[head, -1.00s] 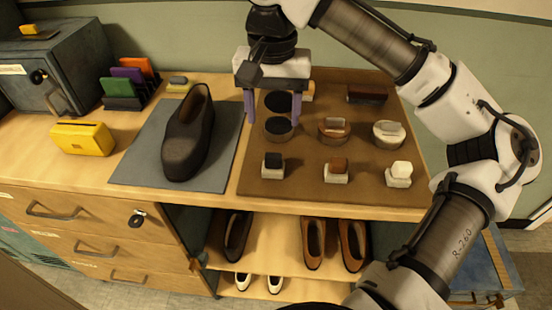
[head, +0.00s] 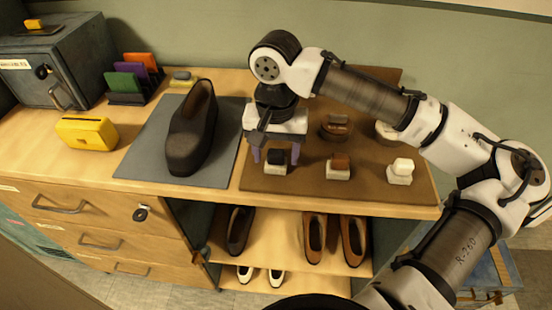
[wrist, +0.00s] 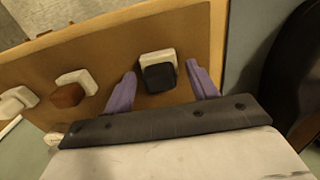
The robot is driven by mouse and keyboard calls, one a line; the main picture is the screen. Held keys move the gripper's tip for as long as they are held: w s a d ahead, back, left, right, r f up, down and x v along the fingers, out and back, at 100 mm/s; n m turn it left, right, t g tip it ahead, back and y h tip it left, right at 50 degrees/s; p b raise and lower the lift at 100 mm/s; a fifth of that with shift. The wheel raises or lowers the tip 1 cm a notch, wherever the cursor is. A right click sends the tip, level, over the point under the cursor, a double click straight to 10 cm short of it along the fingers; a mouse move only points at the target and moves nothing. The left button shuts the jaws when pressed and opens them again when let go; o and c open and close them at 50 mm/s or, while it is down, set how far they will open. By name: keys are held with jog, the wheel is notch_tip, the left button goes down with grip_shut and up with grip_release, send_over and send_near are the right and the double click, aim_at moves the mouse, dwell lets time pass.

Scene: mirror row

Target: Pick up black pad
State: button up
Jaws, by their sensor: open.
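The black pad (head: 277,156) sits on top of a pale block (head: 275,169) on the brown mat (head: 310,185), in the front row at the left. My gripper (head: 275,158) is over it with its purple fingers pointing down, one on each side. In the wrist view the black pad (wrist: 159,77) lies between the two open fingertips (wrist: 163,72), with space on both sides, and the pale block shows behind it. I cannot tell how high the fingertips are against the pad.
A brown pad (head: 338,161) and a white pad (head: 402,165) stand on blocks to the right in the same row. Round tins (head: 336,128) stand behind, partly hidden by my arm. A dark shoe (head: 192,130) on a grey mat (head: 228,150) is to the left.

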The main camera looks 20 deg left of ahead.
aim_at(276, 152)
jog(key=c, duration=1.1)
jog(key=shift+o, duration=0.2)
jog(key=shift+r, duration=0.2)
notch_tip(276, 152, up, 20)
jog(key=shift+f, duration=0.15)
jog(key=o, duration=0.4)
jog(key=c, duration=0.3)
